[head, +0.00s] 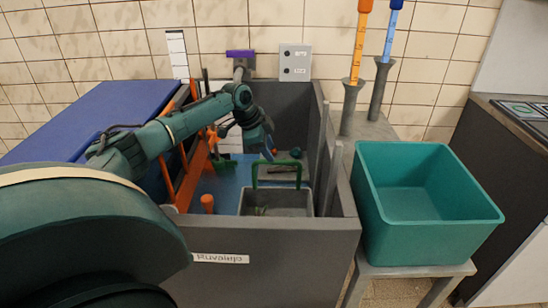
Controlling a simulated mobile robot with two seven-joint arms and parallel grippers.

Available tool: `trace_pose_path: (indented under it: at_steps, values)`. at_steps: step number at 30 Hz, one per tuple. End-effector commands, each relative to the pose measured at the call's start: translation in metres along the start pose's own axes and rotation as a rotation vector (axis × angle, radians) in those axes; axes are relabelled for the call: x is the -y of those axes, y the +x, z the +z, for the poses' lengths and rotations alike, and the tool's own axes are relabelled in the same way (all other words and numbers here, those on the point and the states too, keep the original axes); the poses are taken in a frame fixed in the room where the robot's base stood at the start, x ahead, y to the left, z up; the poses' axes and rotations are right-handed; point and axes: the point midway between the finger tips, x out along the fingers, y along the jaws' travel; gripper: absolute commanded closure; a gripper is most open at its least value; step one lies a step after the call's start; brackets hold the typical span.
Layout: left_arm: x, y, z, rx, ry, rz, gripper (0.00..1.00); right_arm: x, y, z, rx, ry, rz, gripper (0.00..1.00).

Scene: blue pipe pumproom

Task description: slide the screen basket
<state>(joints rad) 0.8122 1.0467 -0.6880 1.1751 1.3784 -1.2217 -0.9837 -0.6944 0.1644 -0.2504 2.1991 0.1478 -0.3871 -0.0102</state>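The screen basket (277,211) is a grey box with a green arched handle (277,162). It sits inside the grey-walled pit, near the front wall. My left arm reaches in from the left over the pit. My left gripper (268,154) points down near the left upper part of the green handle. It is small and partly hidden by my wrist, so I cannot tell whether its fingers are open or touching the handle. My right gripper is not in view.
The grey pit wall (270,250) stands in front of the basket. An orange ladder-like frame (185,185) and a blue cover (80,125) lie left. A teal bin (425,220) stands right, on a grey stand. Dark small items (283,168) lie behind the basket.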

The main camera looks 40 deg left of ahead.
Motion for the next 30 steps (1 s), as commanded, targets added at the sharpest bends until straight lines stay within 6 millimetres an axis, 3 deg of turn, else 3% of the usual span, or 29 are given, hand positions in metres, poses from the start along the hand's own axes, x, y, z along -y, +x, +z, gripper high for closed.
trace_pose_path:
  at_steps: [3,7,19,30]
  values:
    - [0.0,0.02,-0.001,-0.001,-0.002,0.0,0.64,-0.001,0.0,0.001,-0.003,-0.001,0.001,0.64]
    - [0.0,0.033,-0.001,-0.002,-0.001,-0.001,0.64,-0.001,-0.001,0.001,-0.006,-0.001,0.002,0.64]
    - [0.001,0.039,0.0,-0.001,-0.001,-0.002,0.65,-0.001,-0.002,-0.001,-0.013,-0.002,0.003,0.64]
    - [0.001,0.039,0.0,-0.001,-0.001,-0.002,0.95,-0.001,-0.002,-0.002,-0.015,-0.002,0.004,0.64]
